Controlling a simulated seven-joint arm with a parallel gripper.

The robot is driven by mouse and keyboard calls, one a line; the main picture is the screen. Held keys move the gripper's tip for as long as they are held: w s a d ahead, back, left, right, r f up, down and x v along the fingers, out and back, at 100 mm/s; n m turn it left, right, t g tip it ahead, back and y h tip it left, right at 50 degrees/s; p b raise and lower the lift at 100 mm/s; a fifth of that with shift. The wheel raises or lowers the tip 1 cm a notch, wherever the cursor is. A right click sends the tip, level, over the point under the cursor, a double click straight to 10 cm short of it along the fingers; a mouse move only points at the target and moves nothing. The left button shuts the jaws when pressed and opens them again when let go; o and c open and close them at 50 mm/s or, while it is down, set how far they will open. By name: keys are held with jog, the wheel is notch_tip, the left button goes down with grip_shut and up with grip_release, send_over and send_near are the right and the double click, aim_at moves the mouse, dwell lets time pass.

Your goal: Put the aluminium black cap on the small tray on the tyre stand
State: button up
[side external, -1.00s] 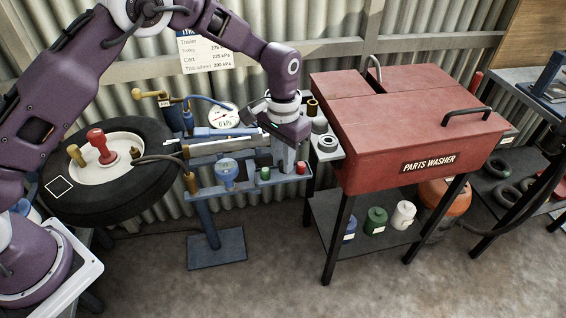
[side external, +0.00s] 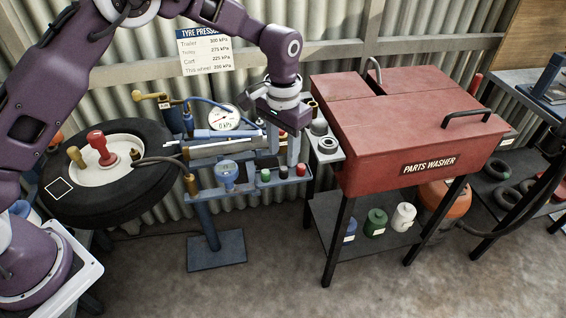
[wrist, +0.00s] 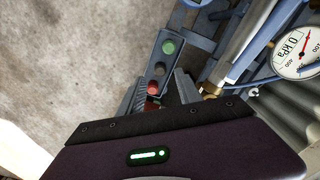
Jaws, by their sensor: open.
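A dark cap (side external: 283,172), which looks like the black cap, sits upright in the small tray (side external: 250,189) on the front of the tyre stand. It stands between a green cap (side external: 265,175) and a red cap (side external: 301,169). The wrist view shows the same row: green cap (wrist: 168,47), dark cap (wrist: 160,69), red cap (wrist: 153,87). My gripper (side external: 283,150) is open above the tray, apart from the dark cap, with its fingers pointing down. In the wrist view, my gripper (wrist: 162,90) has its fingers around the red end of the row; nothing is clearly held.
Behind are a grey cylinder (side external: 215,150) and a dial (side external: 223,119). The tyre (side external: 115,205) lies at left. The red parts washer (side external: 420,130) stands close at right, with a side shelf (side external: 325,152) beside the tray.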

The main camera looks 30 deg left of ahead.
notch_tip(320, 180, up, 7)
jog(key=shift+r, duration=0.15)
notch_tip(320, 180, up, 9)
jog(key=t, duration=0.1)
send_over(283, 169)
jog(key=s+a, duration=0.4)
jog(key=s, duration=0.1)
jog(key=s+a+r+n+t, duration=0.1)
jog(key=s+a+r, duration=0.15)
jog(key=s, duration=0.35)
jog(key=s+a+r+t, duration=0.1)
jog(key=s+a+r, duration=0.1)
jog(key=s+r, duration=0.25)
jog(key=s+a+f+t, duration=0.1)
jog(key=s, duration=0.7)
jog(key=s+a+f+n+t, duration=0.1)
jog(key=s+a+f, duration=0.1)
jog(key=s, duration=0.6)
jog(key=shift+s+a+f+t, duration=0.15)
jog(key=shift+s+a+t, duration=0.05)
jog(key=shift+a+t, duration=0.1)
